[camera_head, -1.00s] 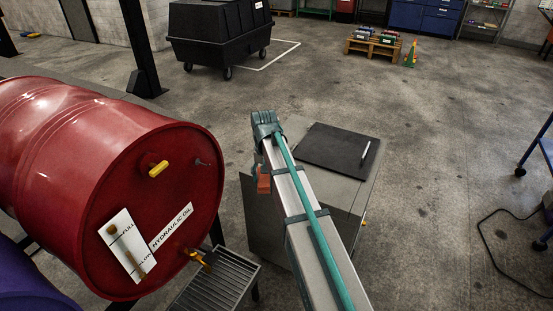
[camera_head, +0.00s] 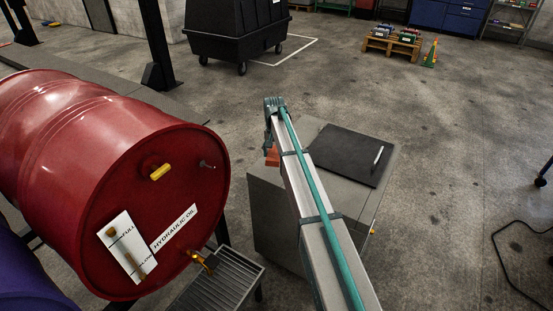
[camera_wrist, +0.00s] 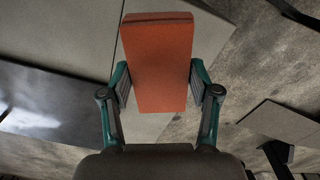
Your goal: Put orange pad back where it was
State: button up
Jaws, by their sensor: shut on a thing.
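The orange pad (camera_wrist: 157,62) is a flat orange block held between both fingers of my gripper (camera_wrist: 159,88) in the wrist view. The fingers touch its two long sides. In the head view only a part of the pad (camera_head: 272,157) shows, left of my arm and by the left edge of the grey cabinet top; the arm hides the rest, and my gripper's fingers are hidden there. I cannot tell whether the pad touches the cabinet top.
The grey cabinet (camera_head: 282,215) stands under my arm, with a black mat (camera_head: 340,150) and a white marker (camera_head: 378,156) on top. A red oil drum (camera_head: 150,200) lies on a stand at left, above a grated tray (camera_head: 222,285). Open floor lies to the right.

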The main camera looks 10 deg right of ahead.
aim_at(276, 155)
jog(key=w+f, duration=0.1)
jog(key=w+d+f+p, duration=0.1)
jog(key=f, duration=0.1)
jog(key=w+f, duration=0.1)
jog(key=f, duration=0.1)
jog(key=shift+w+d+p, duration=0.25)
jog(key=shift+w+p, duration=0.05)
jog(key=shift+w, duration=0.1)
notch_tip(276, 155, down, 3)
jog(key=shift+w+d+r+p, duration=0.1)
jog(key=shift+w+r+p, duration=0.05)
jog(key=shift+p, duration=0.8)
jog(key=shift+f, duration=0.5)
jog(key=shift+f, duration=0.1)
jog(key=o, duration=1.2)
notch_tip(276, 155, up, 12)
jog(key=b, duration=0.4)
